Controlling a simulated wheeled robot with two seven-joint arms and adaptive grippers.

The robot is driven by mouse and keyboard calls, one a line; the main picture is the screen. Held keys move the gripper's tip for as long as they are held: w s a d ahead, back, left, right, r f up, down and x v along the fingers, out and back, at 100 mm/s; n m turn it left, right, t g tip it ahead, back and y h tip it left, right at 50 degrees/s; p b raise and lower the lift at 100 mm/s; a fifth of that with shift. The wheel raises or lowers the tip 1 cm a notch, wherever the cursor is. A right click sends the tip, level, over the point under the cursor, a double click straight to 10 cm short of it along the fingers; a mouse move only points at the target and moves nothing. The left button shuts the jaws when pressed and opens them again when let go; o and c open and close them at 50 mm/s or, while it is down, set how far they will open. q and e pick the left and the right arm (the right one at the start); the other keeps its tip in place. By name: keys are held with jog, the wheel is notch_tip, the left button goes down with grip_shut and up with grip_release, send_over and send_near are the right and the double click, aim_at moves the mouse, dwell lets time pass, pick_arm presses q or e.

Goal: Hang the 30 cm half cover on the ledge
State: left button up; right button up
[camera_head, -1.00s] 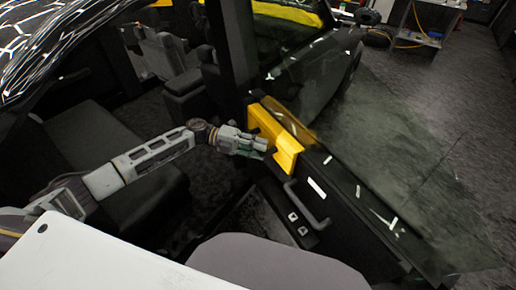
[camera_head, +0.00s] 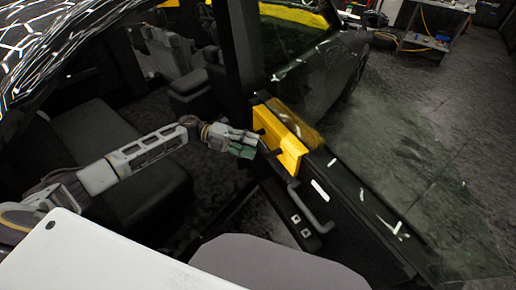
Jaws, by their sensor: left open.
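The yellow half cover (camera_head: 277,138) hangs over the top ledge (camera_head: 345,187) of the open car door, at the end near the dark pillar. Its front face shows on the cabin side, and a brownish part shows behind the ledge against the glass. My left gripper (camera_head: 256,145) is open and empty, just left of the cover's front face. Whether a fingertip touches the cover I cannot tell. My right gripper is not in view.
The door has a grab handle (camera_head: 311,207) and switches below the ledge. White strips lie along the ledge to the right. Dark seats (camera_head: 105,150) fill the left, and a grey rounded seat (camera_head: 275,265) is in front. A workbench (camera_head: 432,30) stands at the far right.

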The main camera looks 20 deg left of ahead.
pick_arm(q)
jog(key=a+r, duration=0.1)
jog(key=a, duration=0.6)
jog(key=shift+s+a, duration=0.15)
jog(key=shift+s, duration=0.05)
jog(key=shift+w, duration=0.15)
dwell(0.9)
